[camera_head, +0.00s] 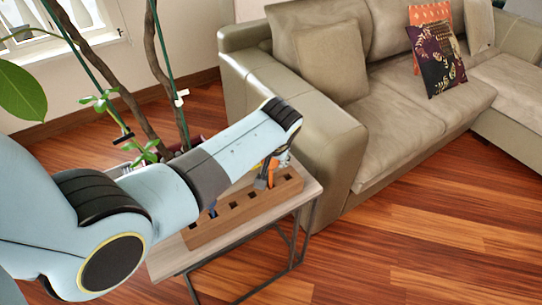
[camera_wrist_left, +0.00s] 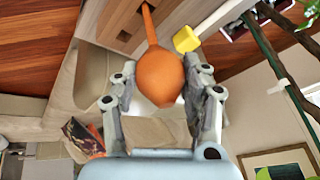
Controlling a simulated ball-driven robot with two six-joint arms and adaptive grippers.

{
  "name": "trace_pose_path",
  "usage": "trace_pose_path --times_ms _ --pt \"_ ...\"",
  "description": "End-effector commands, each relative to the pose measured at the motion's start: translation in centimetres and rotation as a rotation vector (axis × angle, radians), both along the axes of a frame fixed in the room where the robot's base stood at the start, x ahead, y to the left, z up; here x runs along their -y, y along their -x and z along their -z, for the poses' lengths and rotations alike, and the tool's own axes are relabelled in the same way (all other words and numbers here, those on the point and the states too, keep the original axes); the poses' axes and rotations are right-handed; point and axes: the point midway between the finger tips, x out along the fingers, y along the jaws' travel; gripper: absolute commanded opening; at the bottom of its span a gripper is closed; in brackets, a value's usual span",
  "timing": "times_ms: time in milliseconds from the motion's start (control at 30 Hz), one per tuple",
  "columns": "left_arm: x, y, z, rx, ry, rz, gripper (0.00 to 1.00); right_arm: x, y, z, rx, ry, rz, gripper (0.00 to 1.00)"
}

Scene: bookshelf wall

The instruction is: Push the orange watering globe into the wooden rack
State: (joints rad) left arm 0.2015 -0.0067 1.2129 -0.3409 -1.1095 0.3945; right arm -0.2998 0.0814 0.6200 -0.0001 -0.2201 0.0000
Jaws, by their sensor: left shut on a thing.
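The orange watering globe (camera_wrist_left: 160,77) has a round bulb and a thin stem, which points toward the wooden rack (camera_wrist_left: 112,22) in the left wrist view. My left gripper (camera_wrist_left: 159,84) is shut on the bulb, with one finger on each side. In the head view, the rack (camera_head: 232,219) is a long block with a row of dark holes on a side table. My left gripper (camera_head: 268,170) is at its far right end, mostly hidden behind my arm. A bit of orange globe (camera_head: 272,169) shows there. I cannot tell how deep the stem sits. My right gripper is out of view.
A yellow object (camera_wrist_left: 186,39) is close beside the globe at the rack. A small blue item (camera_head: 212,208) is at the rack's near left. The side table (camera_head: 166,262) stands against the beige sofa (camera_head: 335,150); a potted plant rises behind. Open wooden floor lies to the right.

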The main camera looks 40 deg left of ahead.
Motion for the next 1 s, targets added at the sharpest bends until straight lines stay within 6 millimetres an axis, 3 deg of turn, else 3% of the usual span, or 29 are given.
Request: trace_pose_path --times_ms 1000 --pt "0.0 0.0 3.0 0.001 0.000 0.000 0.13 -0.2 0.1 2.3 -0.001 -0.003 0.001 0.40"
